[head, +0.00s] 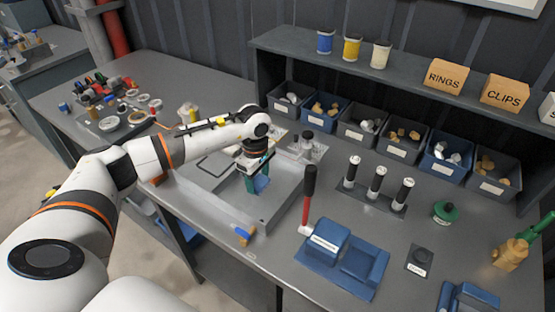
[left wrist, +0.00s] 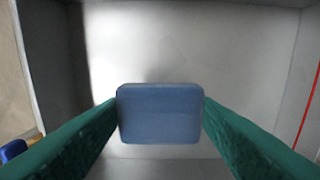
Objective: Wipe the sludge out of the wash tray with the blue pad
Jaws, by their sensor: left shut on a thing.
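The wash tray (head: 284,208) is a shallow grey metal tray on the workbench, partly hidden behind my left arm. My left gripper (head: 256,182) points down inside it, its green fingers shut on the blue pad (head: 263,185). In the left wrist view the blue pad (left wrist: 160,113) sits squarely between the two fingertips, over the pale tray floor (left wrist: 215,50). A faint darker patch lies just beyond the pad; I cannot tell whether it is shadow or residue. No clear sludge shows. Whether the pad touches the floor is unclear. My right gripper is not in view.
A tool with a red shaft and black grip (head: 309,190) stands upright close to the tray's right side. A blue block fixture (head: 342,255) lies right of it. A small blue and orange item (head: 243,235) lies before the tray. Parts bins (head: 363,125) line the back.

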